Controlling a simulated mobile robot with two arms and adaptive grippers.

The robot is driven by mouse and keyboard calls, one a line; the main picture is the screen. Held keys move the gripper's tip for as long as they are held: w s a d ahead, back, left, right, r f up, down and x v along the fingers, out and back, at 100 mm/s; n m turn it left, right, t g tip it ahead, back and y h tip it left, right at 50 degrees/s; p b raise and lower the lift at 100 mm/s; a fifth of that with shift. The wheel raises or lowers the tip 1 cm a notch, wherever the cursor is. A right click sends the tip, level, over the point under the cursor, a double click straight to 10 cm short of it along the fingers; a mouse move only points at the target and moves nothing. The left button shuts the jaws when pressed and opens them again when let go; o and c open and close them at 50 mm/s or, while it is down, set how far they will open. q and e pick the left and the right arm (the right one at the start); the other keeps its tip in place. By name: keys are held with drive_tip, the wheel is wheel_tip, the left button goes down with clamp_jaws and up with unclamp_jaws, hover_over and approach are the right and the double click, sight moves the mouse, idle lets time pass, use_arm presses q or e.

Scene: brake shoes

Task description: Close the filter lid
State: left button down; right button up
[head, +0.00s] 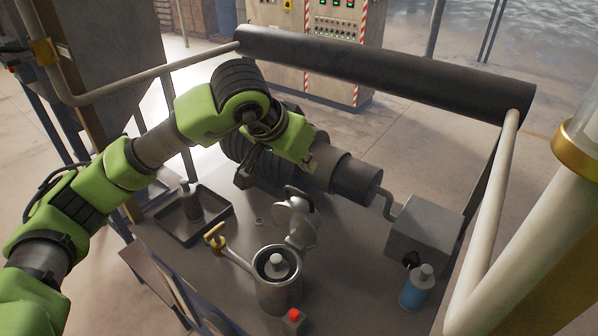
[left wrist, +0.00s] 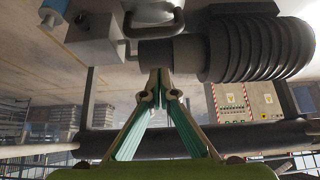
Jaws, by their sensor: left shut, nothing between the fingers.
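The filter housing (head: 278,292) is an open metal cylinder on the workbench, with a light-topped part inside it. Its round metal lid (head: 297,222) stands raised behind the opening, with a dark handle at its top. The lid's handle also shows at the top of the left wrist view (left wrist: 155,27). My left gripper (head: 312,165) is above and behind the lid, apart from it, and partly hidden by my own green arm. In the left wrist view my left gripper (left wrist: 160,77) has its fingertips together and empty. My right gripper is not in view.
A brass-coloured handle (head: 214,239) sticks up left of the housing. A dark tray (head: 172,226) holds a bottle (head: 190,203). A dark ribbed cylinder with a grey box (head: 427,232) stands behind and right. A blue bottle (head: 413,291) and a red button (head: 294,314) are nearer.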

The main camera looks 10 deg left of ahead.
sight(300, 201)
use_arm(q)
drive_tip(key=shift+s+a+f+p, duration=0.2)
drive_tip(key=shift+s+f+p, duration=0.25)
drive_tip(key=shift+f+p, duration=0.2)
drive_tip(key=shift+s+a+f+p, duration=0.15)
drive_tip(key=shift+s+f+p, duration=0.25)
drive_tip(key=shift+f+p, duration=0.2)
drive_tip(key=shift+s+a+f, duration=0.1)
drive_tip(key=shift+s+a, duration=0.05)
drive_tip(key=shift+s, duration=0.3)
drive_tip(key=shift+w+f, duration=0.1)
drive_tip(key=shift+w, duration=0.05)
